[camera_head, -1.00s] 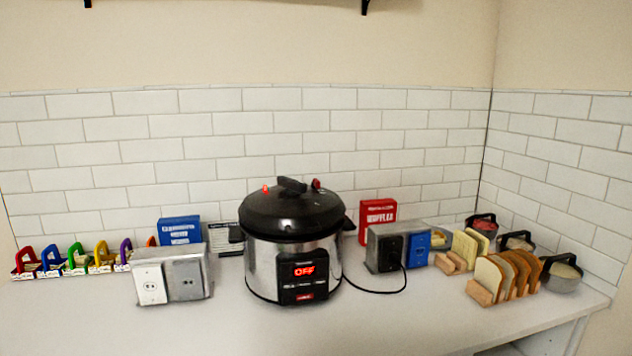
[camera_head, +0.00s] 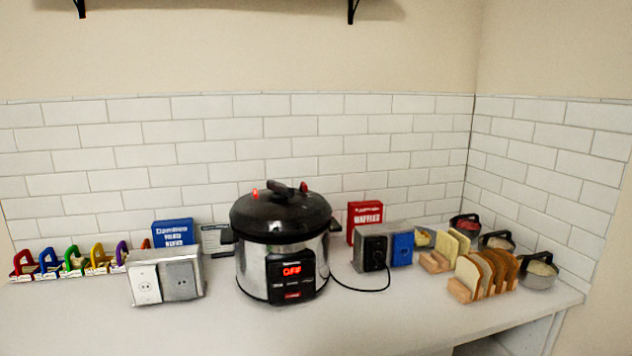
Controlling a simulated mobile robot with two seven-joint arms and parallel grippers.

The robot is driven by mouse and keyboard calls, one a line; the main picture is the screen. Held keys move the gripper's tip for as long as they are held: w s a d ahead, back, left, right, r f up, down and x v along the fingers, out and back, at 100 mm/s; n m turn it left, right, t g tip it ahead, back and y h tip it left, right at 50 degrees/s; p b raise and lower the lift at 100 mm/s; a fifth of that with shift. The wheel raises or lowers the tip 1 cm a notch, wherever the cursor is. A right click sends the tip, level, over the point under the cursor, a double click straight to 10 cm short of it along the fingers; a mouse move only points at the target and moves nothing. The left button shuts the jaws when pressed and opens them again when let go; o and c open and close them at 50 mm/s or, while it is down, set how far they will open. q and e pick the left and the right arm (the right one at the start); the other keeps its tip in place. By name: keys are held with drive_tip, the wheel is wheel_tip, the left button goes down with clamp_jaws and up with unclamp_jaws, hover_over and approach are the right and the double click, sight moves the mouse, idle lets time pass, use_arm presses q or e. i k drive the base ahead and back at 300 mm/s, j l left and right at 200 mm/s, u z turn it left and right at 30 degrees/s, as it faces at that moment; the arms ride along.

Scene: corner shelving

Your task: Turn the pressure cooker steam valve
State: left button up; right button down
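The pressure cooker (camera_head: 256,262) stands upright on the counter, with a steel body, a black lid and a front panel reading OFF in red. On its lid is a black handle (camera_head: 283,189). A small red piece (camera_head: 304,187) sits at the right of the handle and another red piece (camera_head: 255,192) at its left. I cannot tell which of these is the steam valve. Neither of my grippers is in view.
A metal outlet box (camera_head: 165,280) stands left of the cooker, and another outlet box (camera_head: 372,251) stands to its right with a black cord. Bread slices in a wooden rack (camera_head: 460,290) stand further right. The counter front (camera_head: 330,325) is clear.

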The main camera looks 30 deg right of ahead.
sight(303, 187)
drive_tip(key=z, duration=1.25)
drive_tip(key=i+l+z, duration=0.1)
drive_tip(key=i+l, duration=0.9)
drive_tip(key=i+j, duration=0.05)
drive_tip(key=i, duration=0.05)
